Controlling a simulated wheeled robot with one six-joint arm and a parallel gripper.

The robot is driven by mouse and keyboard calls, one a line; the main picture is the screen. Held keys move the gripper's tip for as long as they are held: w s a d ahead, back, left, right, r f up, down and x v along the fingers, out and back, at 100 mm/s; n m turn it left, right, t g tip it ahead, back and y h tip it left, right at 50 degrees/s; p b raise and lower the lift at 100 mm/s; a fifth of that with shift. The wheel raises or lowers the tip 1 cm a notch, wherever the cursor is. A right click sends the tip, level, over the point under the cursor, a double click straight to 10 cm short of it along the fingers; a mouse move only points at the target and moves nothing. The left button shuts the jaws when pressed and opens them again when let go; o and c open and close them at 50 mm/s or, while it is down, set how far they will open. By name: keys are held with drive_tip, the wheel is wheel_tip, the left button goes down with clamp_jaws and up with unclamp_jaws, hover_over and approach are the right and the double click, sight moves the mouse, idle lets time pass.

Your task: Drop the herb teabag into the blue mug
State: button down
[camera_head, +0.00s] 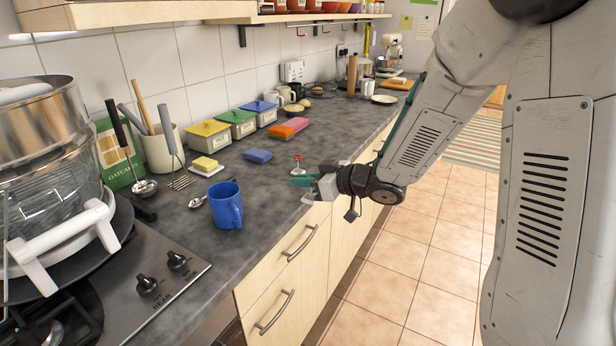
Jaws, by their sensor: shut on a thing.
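The blue mug (226,206) stands upright on the grey worktop near its front edge, its handle towards the front right. My gripper (302,181) is to the right of the mug and apart from it, over the worktop's front edge. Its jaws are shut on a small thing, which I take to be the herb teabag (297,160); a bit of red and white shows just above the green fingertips. The rest of it is too small or hidden to make out. The inside of the mug is mostly out of sight.
A spoon (199,201) lies left of the mug, with a butter dish (206,166) behind it. A blue sponge (257,155) and yellow, green and blue lidded boxes stand further back. The hob (150,290) is at front left. Worktop between mug and gripper is clear.

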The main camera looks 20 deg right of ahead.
drive_tip(key=shift+s+d, duration=0.35)
drive_tip(key=shift+s, duration=0.2)
drive_tip(key=shift+d, duration=0.25)
drive_tip(key=shift+d, duration=0.1)
